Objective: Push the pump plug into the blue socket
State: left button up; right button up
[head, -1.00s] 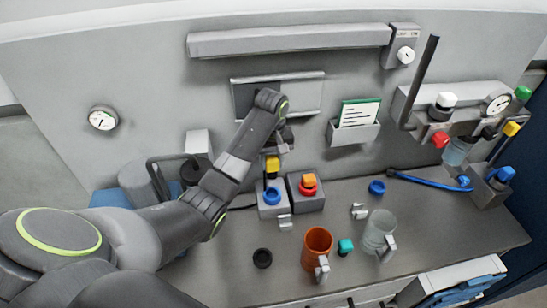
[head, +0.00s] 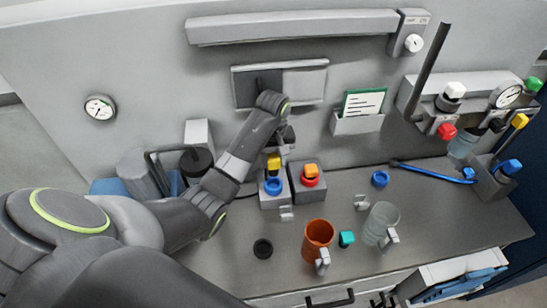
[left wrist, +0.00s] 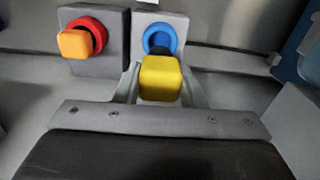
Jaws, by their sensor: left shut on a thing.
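The yellow plug (head: 273,163) is held between the fingers of my left gripper (left wrist: 160,88), which is shut on it. The plug is directly above the blue socket (head: 273,187), a blue ring on a grey block. In the left wrist view the yellow plug (left wrist: 160,78) is large between the fingers, and its dark lower part overlaps the near edge of the blue socket (left wrist: 153,30). I cannot tell whether its tip has entered the ring. A dark shape at the bottom edge of the head view may be my right gripper (head: 385,300); its jaws are unclear.
An orange plug (head: 311,170) sits in a red socket (head: 311,182) on the neighbouring block, close on the right. An orange mug (head: 318,236), a teal cap (head: 346,239), a clear mug (head: 380,222) and a black ring (head: 262,248) stand on the bench nearer me.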

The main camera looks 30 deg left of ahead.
aim_at(273, 175)
pick_arm(q)
jog(key=shift+f, duration=0.95)
jog(key=shift+f+b, duration=1.15)
jog(key=shift+f, duration=1.7)
jog(key=shift+f+p, duration=0.2)
jog(key=shift+p, duration=0.95)
jog(key=shift+f, duration=0.1)
jog(key=shift+s+f, duration=0.15)
dwell(0.5)
jog(key=o, duration=1.1)
